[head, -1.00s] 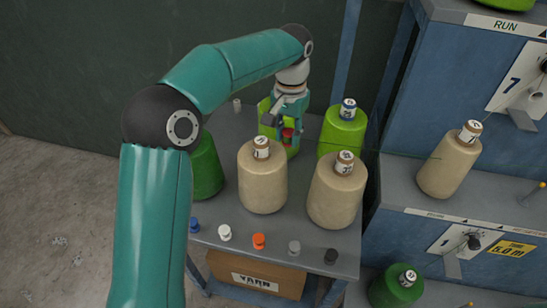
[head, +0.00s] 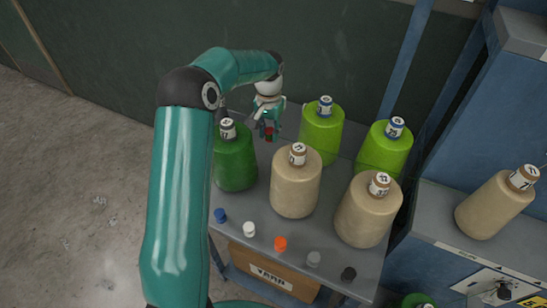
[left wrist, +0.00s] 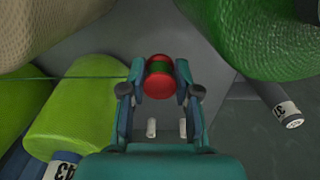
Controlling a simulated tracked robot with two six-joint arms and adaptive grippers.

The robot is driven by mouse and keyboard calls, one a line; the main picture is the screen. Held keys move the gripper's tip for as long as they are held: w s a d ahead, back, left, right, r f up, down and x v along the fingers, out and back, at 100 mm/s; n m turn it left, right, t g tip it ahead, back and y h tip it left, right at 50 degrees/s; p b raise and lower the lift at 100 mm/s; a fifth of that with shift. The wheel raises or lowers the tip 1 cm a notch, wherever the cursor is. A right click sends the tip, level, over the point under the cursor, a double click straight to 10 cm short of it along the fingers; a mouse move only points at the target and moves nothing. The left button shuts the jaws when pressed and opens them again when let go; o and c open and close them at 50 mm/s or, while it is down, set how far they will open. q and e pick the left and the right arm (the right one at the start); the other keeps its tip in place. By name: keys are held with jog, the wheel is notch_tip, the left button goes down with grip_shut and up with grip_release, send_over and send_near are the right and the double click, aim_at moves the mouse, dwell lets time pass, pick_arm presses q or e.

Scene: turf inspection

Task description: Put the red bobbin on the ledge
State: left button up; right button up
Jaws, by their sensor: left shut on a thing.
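The red bobbin (head: 269,136) is held in my left gripper (head: 268,125), above the back of the grey yarn table (head: 245,207). It hangs between the dark green cone and the nearer light green cone. In the left wrist view the bobbin (left wrist: 160,64) shows red ends and a green band, between the two fingertips (left wrist: 160,82), which are shut on it. A grey ledge (head: 430,222) runs along the blue machine at the right, well away from the gripper. My right gripper is out of view.
The dark green cone (head: 235,160), light green cones (head: 321,132) (head: 384,152) and beige cones (head: 296,185) (head: 368,212) crowd the table. Small bobbins, including an orange one (head: 280,244), line its front edge. Another beige cone (head: 493,207) stands on the ledge.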

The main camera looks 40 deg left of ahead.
pick_arm(q)
jog(key=p, duration=0.1)
send_over(270, 164)
notch_tip(270, 164, down, 8)
jog(key=shift+r, duration=0.2)
notch_tip(270, 164, down, 4)
jog(key=shift+s+r+p, duration=0.1)
jog(key=shift+r+p, duration=0.1)
jog(key=shift+p, duration=0.25)
jog(key=shift+f, duration=0.35)
jog(key=shift+f, duration=0.15)
jog(key=o, duration=0.9)
jog(key=shift+o, duration=0.2)
